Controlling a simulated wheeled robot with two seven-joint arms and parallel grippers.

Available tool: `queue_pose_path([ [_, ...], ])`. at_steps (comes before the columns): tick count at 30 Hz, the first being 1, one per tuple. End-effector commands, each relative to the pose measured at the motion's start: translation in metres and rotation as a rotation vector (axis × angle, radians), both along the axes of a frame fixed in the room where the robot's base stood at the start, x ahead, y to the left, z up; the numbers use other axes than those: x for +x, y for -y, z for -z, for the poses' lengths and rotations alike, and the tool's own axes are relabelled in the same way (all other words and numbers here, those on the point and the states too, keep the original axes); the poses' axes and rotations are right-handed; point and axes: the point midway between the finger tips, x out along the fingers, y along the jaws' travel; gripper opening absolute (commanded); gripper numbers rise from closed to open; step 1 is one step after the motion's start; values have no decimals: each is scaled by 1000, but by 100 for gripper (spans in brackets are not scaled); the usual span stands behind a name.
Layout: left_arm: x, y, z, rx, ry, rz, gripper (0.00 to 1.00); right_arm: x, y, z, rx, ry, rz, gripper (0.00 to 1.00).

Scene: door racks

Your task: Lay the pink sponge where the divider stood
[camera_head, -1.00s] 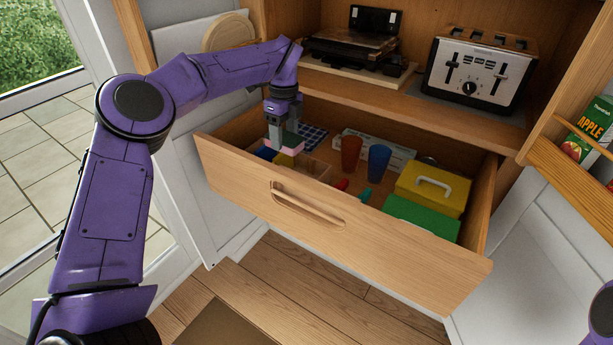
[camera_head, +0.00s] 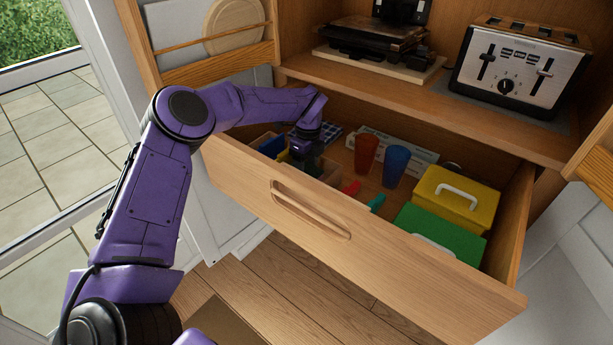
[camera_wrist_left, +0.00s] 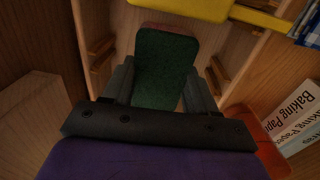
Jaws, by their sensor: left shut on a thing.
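The sponge (camera_wrist_left: 166,72) has a dark green face and a pink edge at its far end. In the left wrist view it lies between the two fingers of my left gripper (camera_wrist_left: 160,88), which is shut on it. In the head view this gripper (camera_head: 303,168) is down inside the left part of the open drawer (camera_head: 330,232), and the sponge is hidden there. In the wrist view, notched wooden strips (camera_wrist_left: 216,82) stand on the walls either side of the sponge. I cannot tell whether the sponge touches the drawer floor. My right gripper is out of view.
A red cup (camera_head: 365,153) and a blue cup (camera_head: 396,165) stand right of the gripper. A baking paper box (camera_wrist_left: 298,122), a checkered cloth (camera_head: 329,131), a yellow box (camera_head: 452,203) and a green box (camera_head: 432,236) are also in the drawer. The shelf edge (camera_head: 420,98) runs above.

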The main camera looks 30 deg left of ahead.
Motion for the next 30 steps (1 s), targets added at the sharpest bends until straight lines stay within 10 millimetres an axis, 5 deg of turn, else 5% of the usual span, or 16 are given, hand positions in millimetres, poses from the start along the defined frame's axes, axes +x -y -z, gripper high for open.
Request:
queue_pose_path([
  [6, 0, 1, 33, 1, -1, 1, 25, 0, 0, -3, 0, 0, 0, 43],
  [11, 1, 1, 34, 1, 1, 2, 25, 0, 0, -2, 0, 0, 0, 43],
  [12, 1, 1, 34, 1, 1, 2, 64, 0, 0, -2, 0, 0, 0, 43],
  [14, 1, 2, 34, 1, 1, 3, 83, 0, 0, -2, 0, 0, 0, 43],
  [24, 2, 2, 30, 1, 2, 3, 84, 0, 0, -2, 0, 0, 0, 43],
  [30, 6, 2, -11, 0, 6, 3, 84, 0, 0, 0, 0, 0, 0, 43],
])
